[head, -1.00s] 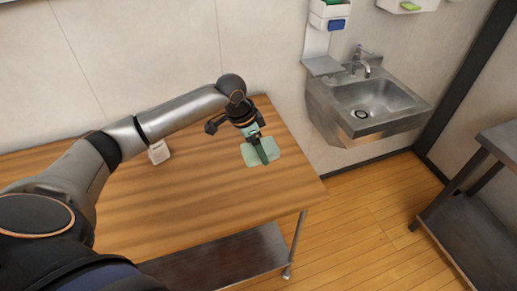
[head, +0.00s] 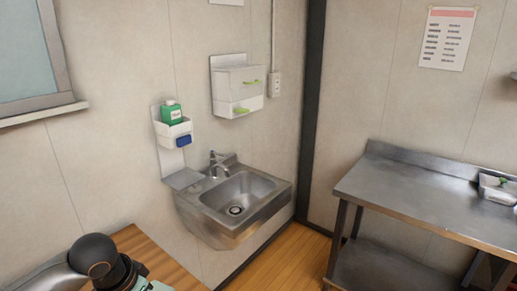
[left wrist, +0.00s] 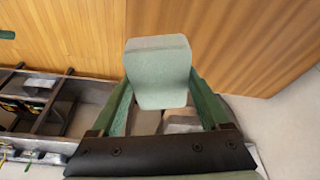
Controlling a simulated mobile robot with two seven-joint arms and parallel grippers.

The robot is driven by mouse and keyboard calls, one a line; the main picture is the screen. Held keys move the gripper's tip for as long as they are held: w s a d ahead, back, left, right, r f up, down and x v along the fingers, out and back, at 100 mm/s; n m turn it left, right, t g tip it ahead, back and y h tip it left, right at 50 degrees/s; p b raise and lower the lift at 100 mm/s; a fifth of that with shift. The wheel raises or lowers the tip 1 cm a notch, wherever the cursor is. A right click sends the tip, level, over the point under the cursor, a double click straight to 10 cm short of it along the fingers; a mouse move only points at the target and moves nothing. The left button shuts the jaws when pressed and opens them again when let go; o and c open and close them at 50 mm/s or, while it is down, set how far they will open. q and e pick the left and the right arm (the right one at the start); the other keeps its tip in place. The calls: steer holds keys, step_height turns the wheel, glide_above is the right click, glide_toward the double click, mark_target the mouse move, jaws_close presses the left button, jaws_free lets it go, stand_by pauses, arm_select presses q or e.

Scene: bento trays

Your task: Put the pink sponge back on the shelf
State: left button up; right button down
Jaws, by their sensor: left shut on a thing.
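I see no pink sponge in these views. My left gripper (left wrist: 160,88) is shut on a pale green block (left wrist: 162,65), with one green finger on each side of it. In the head view only part of my left wrist shows at the bottom left edge. A white wall shelf (head: 181,130) left of the sink holds a green bottle (head: 171,113) and a blue item (head: 184,141). A second white wall holder (head: 243,86) hangs to its right, with small green items. My right gripper is not in view.
A steel sink (head: 238,190) with a tap stands under the wall holders. A wooden table (head: 140,243) ends at the lower left. A steel table (head: 410,200) at the right bears a small tray (head: 497,191). Bare floor lies between.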

arm_select(q)
steer(key=s+d+r+n+y, duration=0.1)
steer(key=s+d+r+n, duration=0.2)
steer(key=s, duration=0.4)
steer(key=shift+d+r+n, duration=0.15)
steer(key=shift+r+n, duration=0.45)
steer(key=shift+r, duration=0.05)
steer(key=shift+s+f, duration=0.1)
